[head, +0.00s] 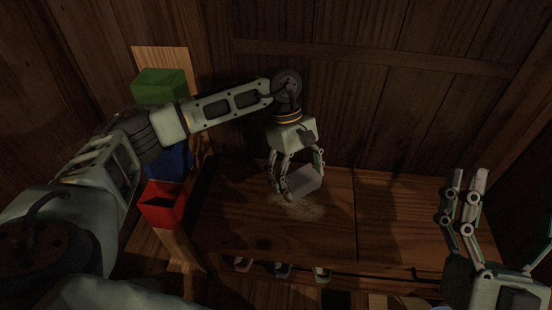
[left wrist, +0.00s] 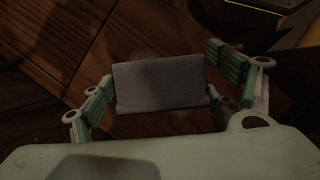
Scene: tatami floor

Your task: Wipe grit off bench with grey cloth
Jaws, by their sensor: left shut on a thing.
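The bench (head: 235,225) is a dark brown wooden top against the plank wall. A pale, speckled patch of grit (head: 310,212) lies on it near the middle. My left gripper (head: 292,186) points down over the bench, shut on the grey cloth (head: 308,179), a folded block shape. In the left wrist view the cloth (left wrist: 158,85) sits between the two fingers of my left gripper (left wrist: 160,98). The cloth is just above or touching the bench beside the grit; I cannot tell which. My right gripper (head: 468,183) is at the lower right, empty, fingers up with a gap between them.
A green bin (head: 160,86), a blue bin (head: 170,163) and a red bin (head: 163,205) are stacked up a wooden board left of the bench, partly behind my left arm. Several small items (head: 283,270) show under the bench's front edge. The bench's right part is clear.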

